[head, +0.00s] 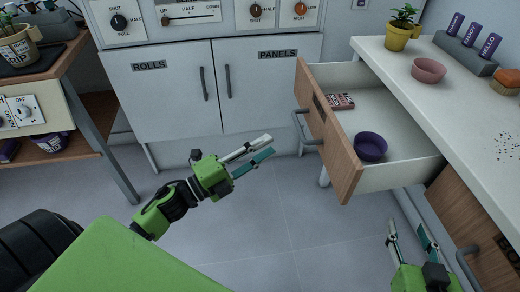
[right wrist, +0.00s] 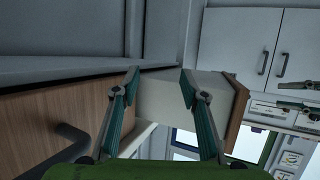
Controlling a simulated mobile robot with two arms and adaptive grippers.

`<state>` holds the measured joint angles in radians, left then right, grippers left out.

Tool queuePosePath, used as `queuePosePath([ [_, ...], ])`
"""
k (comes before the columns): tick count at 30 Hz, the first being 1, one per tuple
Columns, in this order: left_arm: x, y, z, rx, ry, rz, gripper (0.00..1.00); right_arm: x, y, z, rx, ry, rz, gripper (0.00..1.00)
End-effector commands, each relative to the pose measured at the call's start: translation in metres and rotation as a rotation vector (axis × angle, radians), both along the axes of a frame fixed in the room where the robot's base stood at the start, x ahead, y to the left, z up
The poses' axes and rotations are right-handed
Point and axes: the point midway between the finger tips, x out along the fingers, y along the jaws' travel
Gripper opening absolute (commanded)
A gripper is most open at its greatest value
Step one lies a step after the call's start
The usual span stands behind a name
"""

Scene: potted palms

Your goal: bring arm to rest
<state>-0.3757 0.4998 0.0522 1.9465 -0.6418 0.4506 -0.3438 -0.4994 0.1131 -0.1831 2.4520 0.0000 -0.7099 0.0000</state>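My left gripper (head: 271,146) reaches in from the left over the grey floor, in front of the white cabinet. Its two fingers are apart with nothing between them. My right gripper (head: 405,226) is at the lower right, below the open drawer and beside the counter. In the right wrist view its fingers (right wrist: 160,75) are spread wide and empty, with the drawer's side (right wrist: 180,97) beyond them. Neither gripper visibly touches anything in these views.
The white counter (head: 440,100) carries a pink bowl (head: 428,70) and a potted plant (head: 398,36). The floor (head: 250,225) between is clear.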

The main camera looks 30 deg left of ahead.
Motion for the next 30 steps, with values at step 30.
queuePosePath([
  [30, 0.001, -0.004, 0.008, -0.585, 0.306, 0.248, 0.26, 0.000, 0.000, 0.000, 0.000, 0.000, 0.000, 0.40],
])
